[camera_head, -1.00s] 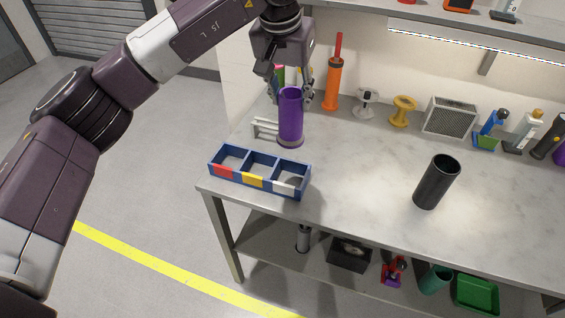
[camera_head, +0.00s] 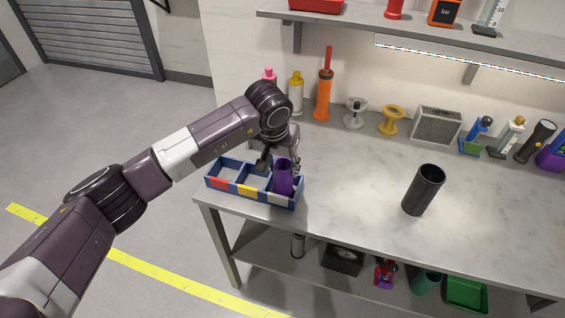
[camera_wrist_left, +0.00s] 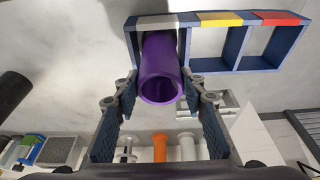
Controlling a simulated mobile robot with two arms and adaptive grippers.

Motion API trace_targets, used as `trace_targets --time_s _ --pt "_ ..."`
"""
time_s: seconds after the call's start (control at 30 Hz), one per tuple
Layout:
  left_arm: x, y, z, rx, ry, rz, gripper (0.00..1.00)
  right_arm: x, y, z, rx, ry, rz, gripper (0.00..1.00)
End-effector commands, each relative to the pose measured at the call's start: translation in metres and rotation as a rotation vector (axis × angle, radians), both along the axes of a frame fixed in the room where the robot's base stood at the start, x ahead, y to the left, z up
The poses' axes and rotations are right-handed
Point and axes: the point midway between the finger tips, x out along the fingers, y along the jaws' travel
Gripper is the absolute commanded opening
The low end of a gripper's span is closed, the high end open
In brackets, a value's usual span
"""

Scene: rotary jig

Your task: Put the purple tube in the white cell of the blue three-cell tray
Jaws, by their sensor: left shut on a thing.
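The purple tube (camera_head: 284,179) stands roughly upright at the white-marked end cell of the blue three-cell tray (camera_head: 225,190). In the left wrist view the tube (camera_wrist_left: 160,82) has its far end inside that cell, beside the white label (camera_wrist_left: 160,19). Whether its base touches the cell floor is hidden. My left gripper (camera_head: 282,163) is shut on the tube, with one finger on each side of it in the left wrist view (camera_wrist_left: 163,95). The red and yellow cells look empty. My right gripper is not in view.
A black tube (camera_head: 423,190) stands to the right on the bench. Bottles, an orange tube (camera_head: 324,95), spools and a grey box (camera_head: 436,126) line the back wall. A shelf (camera_head: 375,33) hangs above. The bench middle is clear.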

Motion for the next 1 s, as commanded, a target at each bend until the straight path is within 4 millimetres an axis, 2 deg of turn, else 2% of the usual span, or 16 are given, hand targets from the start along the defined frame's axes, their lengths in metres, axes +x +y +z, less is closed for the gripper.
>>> trace_targets --time_s 0.33,0.37,0.5,0.83,0.9,1.0 --pt "0.001 0.000 -0.003 0.000 -0.003 -0.001 0.09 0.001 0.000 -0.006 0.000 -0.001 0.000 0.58" --pt "0.001 0.000 -0.003 0.000 -0.002 0.000 0.40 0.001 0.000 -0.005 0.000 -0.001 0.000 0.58" --pt "0.001 0.000 -0.002 0.000 -0.002 0.000 0.56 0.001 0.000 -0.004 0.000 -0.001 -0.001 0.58" --pt "0.001 0.000 0.001 -0.001 -0.002 0.000 0.56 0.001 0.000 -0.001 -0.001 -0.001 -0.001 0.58" --pt "0.001 0.000 0.004 -0.001 -0.003 0.000 0.56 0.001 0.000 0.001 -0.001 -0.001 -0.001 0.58" --pt "-0.002 0.002 0.018 -0.001 -0.007 -0.002 0.56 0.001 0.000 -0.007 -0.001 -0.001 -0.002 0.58"
